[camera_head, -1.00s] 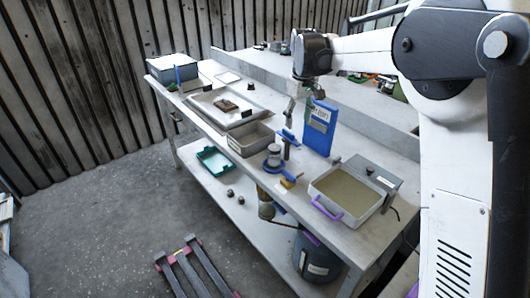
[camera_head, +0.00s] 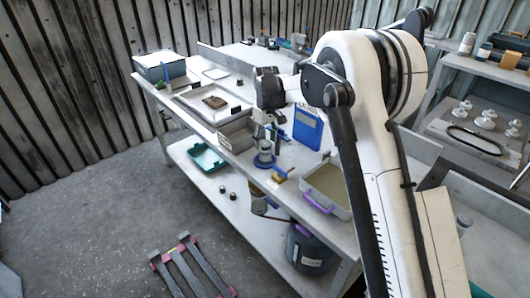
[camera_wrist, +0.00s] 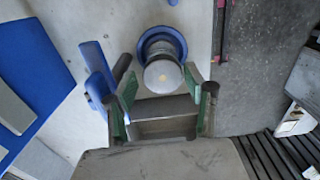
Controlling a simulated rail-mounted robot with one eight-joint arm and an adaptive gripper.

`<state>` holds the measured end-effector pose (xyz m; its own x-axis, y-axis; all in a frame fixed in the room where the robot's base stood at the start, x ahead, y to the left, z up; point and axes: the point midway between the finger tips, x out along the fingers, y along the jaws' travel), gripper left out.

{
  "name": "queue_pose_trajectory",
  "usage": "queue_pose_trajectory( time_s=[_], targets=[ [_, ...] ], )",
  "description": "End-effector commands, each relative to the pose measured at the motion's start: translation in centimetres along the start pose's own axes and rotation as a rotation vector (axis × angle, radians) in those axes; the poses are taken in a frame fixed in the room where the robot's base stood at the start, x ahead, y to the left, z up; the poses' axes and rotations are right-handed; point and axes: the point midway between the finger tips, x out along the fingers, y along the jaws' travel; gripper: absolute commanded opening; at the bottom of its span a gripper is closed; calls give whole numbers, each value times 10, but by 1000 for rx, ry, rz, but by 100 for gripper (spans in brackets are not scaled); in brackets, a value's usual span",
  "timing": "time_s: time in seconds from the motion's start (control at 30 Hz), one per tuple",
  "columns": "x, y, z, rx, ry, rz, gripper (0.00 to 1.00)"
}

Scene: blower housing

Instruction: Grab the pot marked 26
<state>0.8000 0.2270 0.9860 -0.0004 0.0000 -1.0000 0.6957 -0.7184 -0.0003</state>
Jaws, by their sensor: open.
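No number 26 is readable on any thing in these views. A round grey metal-topped pot on a blue ring base (camera_head: 265,160) stands on the bench, near its front edge. In the wrist view the same pot (camera_wrist: 162,74) lies ahead of my gripper, between the line of the two fingers. My gripper (camera_head: 267,130) is just above it in the head view. The green-padded fingers of my gripper (camera_wrist: 160,92) are spread apart and hold nothing. Whether they overlap the pot's height I cannot tell.
A blue clipboard (camera_head: 308,126) stands behind the pot, and a blue piece (camera_wrist: 95,72) is close to my left finger. A tub with a purple handle (camera_head: 328,187) is to the right, a grey tray (camera_head: 237,133) to the left. A dark bucket (camera_head: 309,249) stands below.

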Motion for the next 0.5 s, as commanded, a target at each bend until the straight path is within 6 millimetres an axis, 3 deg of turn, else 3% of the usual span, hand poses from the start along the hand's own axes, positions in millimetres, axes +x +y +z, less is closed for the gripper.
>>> queue_pose_trajectory(
  time_s=[0.17,0.5],
  targets=[
    [10,-1,0,0,0,0,48],
    [51,-3,0,0,0,0,48]
  ],
)
